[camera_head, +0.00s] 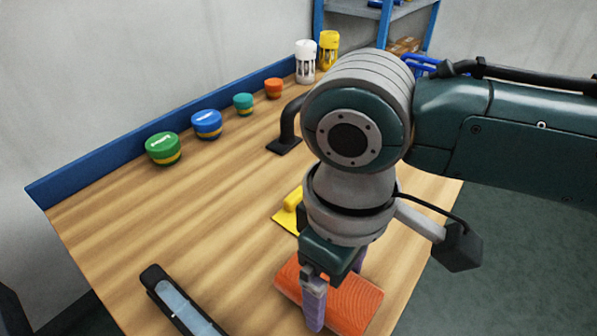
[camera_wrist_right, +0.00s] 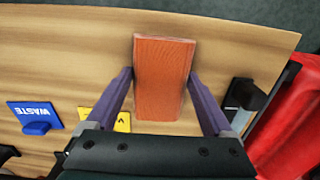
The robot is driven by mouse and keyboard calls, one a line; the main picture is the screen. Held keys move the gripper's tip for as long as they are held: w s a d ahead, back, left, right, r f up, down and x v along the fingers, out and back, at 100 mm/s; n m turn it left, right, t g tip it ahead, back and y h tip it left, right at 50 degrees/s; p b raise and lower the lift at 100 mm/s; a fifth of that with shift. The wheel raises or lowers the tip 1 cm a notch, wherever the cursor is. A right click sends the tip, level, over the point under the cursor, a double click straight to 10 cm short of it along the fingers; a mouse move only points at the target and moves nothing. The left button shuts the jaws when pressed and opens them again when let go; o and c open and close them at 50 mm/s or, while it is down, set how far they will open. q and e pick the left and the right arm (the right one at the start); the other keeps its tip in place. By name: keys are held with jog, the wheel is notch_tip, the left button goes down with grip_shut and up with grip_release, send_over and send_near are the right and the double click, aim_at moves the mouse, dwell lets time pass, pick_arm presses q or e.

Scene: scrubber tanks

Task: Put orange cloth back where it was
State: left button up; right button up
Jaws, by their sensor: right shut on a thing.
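The orange cloth (camera_head: 355,306) is a flat, ribbed rectangular block at the front of the wooden table in the head view. My right gripper (camera_head: 335,296) points down over it, with one purple finger on each long side. In the right wrist view the cloth (camera_wrist_right: 165,60) lies lengthwise between the two fingers of the right gripper (camera_wrist_right: 160,77), which is shut on it. I cannot tell whether the cloth touches the table. My left gripper is out of view.
A yellow plate with a handle (camera_head: 290,210) is behind the cloth. A black holder with a light-blue strip (camera_head: 180,305) is front left. Colored tubs (camera_head: 164,148) line the back edge. A blue WASTE plate (camera_wrist_right: 35,115) shows in the wrist view. The table's left middle is clear.

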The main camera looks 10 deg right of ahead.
jog(key=o, duration=1.1)
jog(key=shift+f, duration=0.1)
jog(key=shift+c, duration=0.2)
notch_tip(320, 180, up, 12)
jog(key=p, duration=0.3)
jog(key=s+a+f+t+y, duration=0.1)
jog(key=s+a+f+y, duration=0.15)
jog(key=s+a, duration=0.2)
jog(key=s+d+m+t+h, duration=0.1)
jog(key=s+d+m, duration=0.1)
jog(key=d, duration=0.4)
jog(key=s+d+f+m+t+h, duration=0.1)
jog(key=s+d+m+t, duration=0.1)
jog(key=s+d, duration=0.3)
jog(key=shift+d+m, duration=0.8)
jog(key=shift+d, duration=0.4)
jog(key=shift+f, duration=0.15)
